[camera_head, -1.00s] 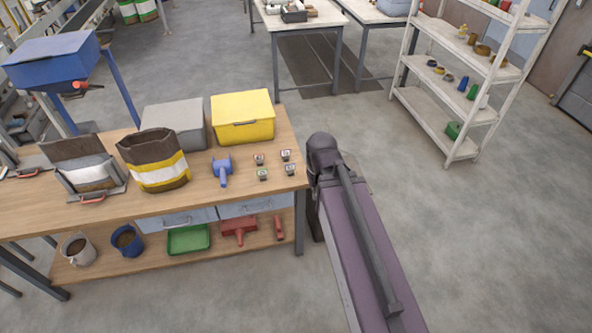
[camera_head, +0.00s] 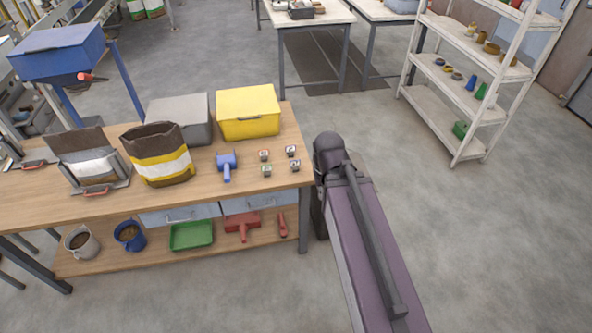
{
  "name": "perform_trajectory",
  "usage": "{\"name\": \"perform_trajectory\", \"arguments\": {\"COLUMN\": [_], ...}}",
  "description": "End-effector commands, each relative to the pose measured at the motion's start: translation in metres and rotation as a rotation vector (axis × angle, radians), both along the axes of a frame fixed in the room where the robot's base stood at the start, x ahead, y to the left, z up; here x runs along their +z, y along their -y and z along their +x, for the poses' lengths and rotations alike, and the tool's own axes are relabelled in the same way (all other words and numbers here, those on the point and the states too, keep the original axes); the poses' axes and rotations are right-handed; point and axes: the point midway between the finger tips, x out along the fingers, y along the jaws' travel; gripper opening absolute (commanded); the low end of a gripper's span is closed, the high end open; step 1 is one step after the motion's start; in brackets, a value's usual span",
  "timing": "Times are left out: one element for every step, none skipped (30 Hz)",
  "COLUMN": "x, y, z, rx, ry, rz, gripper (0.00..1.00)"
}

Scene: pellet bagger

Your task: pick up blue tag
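The marks are small and hard to read. My purple arm stands just right of the bench end, close to the tags. My gripper does not show, so its state is hidden.
On the bench (camera_head: 225,187) a blue scoop (camera_head: 227,166), a yellow bin (camera_head: 248,112), a grey bin (camera_head: 180,120) and an open brown bag (camera_head: 157,155) stand left of the tags. A white shelf (camera_head: 468,165) is at right. The floor between is clear.

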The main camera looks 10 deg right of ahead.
Motion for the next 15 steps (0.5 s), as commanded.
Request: {"name": "perform_trajectory", "arguments": {"x": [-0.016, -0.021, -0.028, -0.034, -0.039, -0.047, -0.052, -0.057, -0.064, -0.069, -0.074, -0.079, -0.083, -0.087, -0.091], "y": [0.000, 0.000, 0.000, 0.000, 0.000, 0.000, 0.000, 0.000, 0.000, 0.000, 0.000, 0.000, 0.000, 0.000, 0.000], "z": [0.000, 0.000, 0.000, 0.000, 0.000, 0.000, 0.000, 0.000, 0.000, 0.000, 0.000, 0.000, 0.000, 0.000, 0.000], "rx": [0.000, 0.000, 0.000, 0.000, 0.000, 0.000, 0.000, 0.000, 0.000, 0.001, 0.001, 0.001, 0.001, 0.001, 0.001], "ry": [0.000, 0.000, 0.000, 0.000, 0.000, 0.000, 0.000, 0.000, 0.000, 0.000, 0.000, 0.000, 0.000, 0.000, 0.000], "rz": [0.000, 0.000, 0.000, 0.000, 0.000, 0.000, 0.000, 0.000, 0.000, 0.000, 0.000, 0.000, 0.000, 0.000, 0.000], "gripper": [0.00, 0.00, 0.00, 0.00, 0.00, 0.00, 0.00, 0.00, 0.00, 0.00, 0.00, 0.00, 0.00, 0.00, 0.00]}}
